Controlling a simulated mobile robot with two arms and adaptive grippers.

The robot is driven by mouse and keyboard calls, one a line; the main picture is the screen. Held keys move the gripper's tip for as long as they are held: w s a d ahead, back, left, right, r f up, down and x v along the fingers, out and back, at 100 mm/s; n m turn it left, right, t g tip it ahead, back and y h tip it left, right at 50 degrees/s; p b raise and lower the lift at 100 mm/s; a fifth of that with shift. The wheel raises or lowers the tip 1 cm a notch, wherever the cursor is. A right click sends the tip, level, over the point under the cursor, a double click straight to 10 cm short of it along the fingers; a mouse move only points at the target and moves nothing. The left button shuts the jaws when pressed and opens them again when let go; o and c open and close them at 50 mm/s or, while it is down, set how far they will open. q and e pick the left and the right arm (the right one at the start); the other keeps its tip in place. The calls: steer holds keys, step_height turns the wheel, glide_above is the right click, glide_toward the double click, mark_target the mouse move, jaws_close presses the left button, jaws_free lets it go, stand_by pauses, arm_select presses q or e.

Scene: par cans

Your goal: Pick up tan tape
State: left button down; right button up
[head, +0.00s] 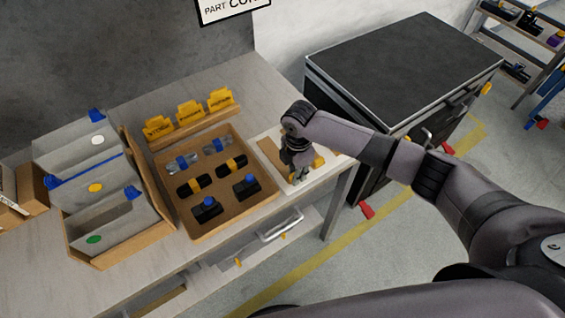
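My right gripper (297,186) points down over a pale tray (319,172) on the right end of the table. The wrist above it hides much of that tray. Its fingers are small and dark here, and I cannot tell if they are open or shut, or if they hold anything. A flat tan-brown piece (270,152) lies on the tray just left of the gripper. I cannot tell whether it is the tan tape. A bit of yellow shows right of the gripper. My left gripper is not in view.
Left of the gripper, a wooden tray (202,235) holds several dark and clear parts with yellow or blue pieces. Yellow labelled cards (190,113) stand behind it. A bin of grey folders (97,180) stands further left. A black-topped cabinet (400,65) stands right of the table (75,290).

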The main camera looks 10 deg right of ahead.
jaws_close()
steer(key=shift+r, duration=0.1)
